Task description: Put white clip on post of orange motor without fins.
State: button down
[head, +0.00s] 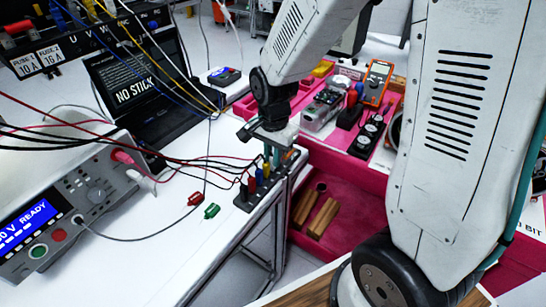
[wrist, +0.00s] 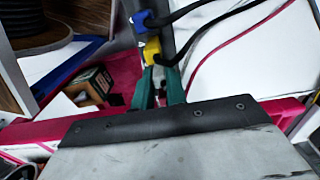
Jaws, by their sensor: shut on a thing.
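My gripper (head: 272,152) points down over a black block with coloured plugs (head: 254,195) at the right edge of the white bench. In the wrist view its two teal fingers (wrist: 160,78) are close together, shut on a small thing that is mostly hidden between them. A yellow plug (wrist: 152,50) and a blue plug (wrist: 142,20), both with black leads, lie just beyond the fingertips. I cannot make out a white clip or an orange motor in either view. A red clip (head: 195,198) and a green clip (head: 211,211) lie on the bench.
A power supply (head: 75,205) stands at the left, with leads running across the bench. A pink drawer (head: 340,195) with wooden pieces lies right of the bench. An orange multimeter (head: 377,82) and other gear are behind it. The bench front is clear.

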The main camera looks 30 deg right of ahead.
jog(key=shift+r, duration=0.1)
jog(key=shift+r, duration=2.45)
